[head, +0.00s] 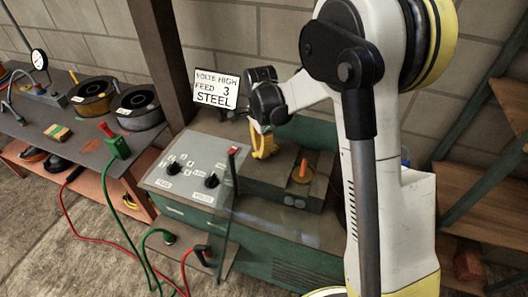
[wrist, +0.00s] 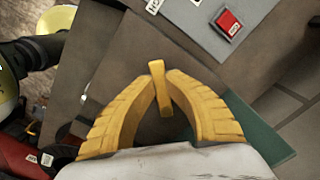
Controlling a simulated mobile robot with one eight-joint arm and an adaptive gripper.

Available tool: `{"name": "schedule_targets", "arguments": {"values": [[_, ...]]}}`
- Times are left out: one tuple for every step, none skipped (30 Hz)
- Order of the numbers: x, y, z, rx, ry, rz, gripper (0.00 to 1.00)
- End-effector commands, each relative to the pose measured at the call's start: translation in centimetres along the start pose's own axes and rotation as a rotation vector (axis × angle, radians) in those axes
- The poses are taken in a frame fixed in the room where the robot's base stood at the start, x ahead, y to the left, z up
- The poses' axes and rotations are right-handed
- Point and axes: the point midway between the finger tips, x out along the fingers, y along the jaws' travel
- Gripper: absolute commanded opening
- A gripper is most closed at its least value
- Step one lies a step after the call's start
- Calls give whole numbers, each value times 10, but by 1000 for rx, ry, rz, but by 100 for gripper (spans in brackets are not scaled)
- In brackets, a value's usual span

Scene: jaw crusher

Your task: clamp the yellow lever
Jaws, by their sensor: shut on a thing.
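The yellow lever (wrist: 160,88) is a short yellow bar. In the wrist view it stands between the tips of my gripper (wrist: 162,80), whose two ribbed yellow fingers close on it from both sides. In the head view my gripper (head: 263,148) points down over the top of the green and grey machine (head: 185,215). There its yellow fingers blend with the lever, so I cannot tell the lever apart.
An orange-red lever (head: 303,168) on a round yellow base stands right of my gripper. A red switch (head: 233,150) sits on the left, beside the panel with two black knobs. A sign (head: 216,88) stands behind. Wire spools (head: 138,106) and cables lie left.

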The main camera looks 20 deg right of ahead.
Motion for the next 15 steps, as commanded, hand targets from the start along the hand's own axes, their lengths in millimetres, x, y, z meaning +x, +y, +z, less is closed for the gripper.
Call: {"name": "schedule_targets", "arguments": {"values": [[1,-2,0,41,-1,2,0],[1,-3,0,70,-1,2,0],[1,-5,0,108,-1,2,0],[1,-6,0,136,-1,2,0],[1,-8,0,165,-1,2,0],[1,-10,-1,203,-1,2,0],[1,-11,-1,231,-1,2,0],[1,-12,-2,260,-1,2,0],[1,-14,-2,298,-1,2,0],[1,-16,-2,326,-1,2,0],[1,-17,-3,355,0,2,0],[1,-19,-4,392,0,2,0],[1,-20,-4,419,0,2,0],[1,-21,-5,446,0,2,0],[1,-22,-6,481,0,2,0]]}}
